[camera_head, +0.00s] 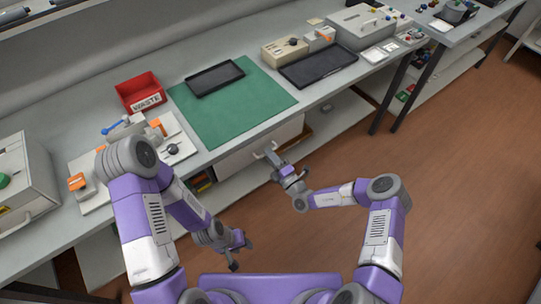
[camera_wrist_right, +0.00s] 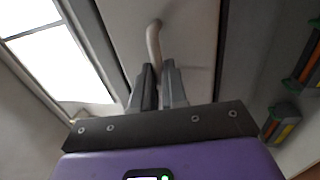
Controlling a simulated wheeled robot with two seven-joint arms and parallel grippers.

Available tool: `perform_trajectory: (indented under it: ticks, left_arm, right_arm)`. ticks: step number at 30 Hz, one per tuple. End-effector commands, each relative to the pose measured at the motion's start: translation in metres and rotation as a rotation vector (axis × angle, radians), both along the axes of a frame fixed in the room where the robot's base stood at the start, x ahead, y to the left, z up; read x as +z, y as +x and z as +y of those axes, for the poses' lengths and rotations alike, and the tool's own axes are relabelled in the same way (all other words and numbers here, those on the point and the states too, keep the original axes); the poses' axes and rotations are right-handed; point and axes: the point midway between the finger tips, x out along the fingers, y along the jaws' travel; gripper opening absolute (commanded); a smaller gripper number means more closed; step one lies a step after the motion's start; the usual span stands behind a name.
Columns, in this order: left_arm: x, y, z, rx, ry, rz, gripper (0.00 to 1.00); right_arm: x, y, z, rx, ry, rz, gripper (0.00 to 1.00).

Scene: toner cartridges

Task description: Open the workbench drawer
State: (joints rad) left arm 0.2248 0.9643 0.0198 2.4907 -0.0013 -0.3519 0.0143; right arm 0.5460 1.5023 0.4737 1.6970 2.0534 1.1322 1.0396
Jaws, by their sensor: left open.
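The workbench drawer (camera_head: 240,152) has a pale front below the bench top, near the green mat. Its curved handle (camera_wrist_right: 154,45) shows in the right wrist view, running down between the fingers of my right gripper (camera_wrist_right: 159,82). The fingers sit close together on the handle, hiding its lower part. In the head view my right gripper (camera_head: 272,158) is at the drawer front. My left gripper (camera_head: 241,255) hangs low in front of the bench, open and empty, away from the drawer. I cannot tell exactly how far out the drawer stands.
The bench top holds a green mat (camera_head: 232,105), a red waste bin (camera_head: 140,93), black trays (camera_head: 318,65) and a white fixture (camera_head: 176,140). A lower shelf (camera_head: 240,187) runs under the drawer. The brown floor (camera_head: 460,190) to the right is clear.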

Motion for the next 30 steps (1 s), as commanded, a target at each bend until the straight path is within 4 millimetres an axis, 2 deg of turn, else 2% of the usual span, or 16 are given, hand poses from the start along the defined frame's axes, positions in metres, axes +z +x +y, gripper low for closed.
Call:
perform_trajectory:
  ticks: [11,17,23,30]
  left_arm:
    - [0.001,0.000,0.000,0.000,0.000,0.000,0.43]
    - [0.009,0.000,0.000,0.000,0.000,0.000,0.43]
    - [0.028,0.000,0.000,0.000,0.000,0.000,0.43]
    - [0.049,0.000,0.000,0.000,0.000,0.000,0.43]
  right_arm:
    - [0.000,-0.001,-0.001,0.000,0.000,0.000,0.00]
    - [0.001,-0.013,-0.010,-0.002,0.000,0.002,0.00]
    - [0.003,-0.045,-0.034,-0.004,0.001,0.006,0.00]
    - [0.003,-0.097,-0.072,-0.005,0.001,0.006,0.00]
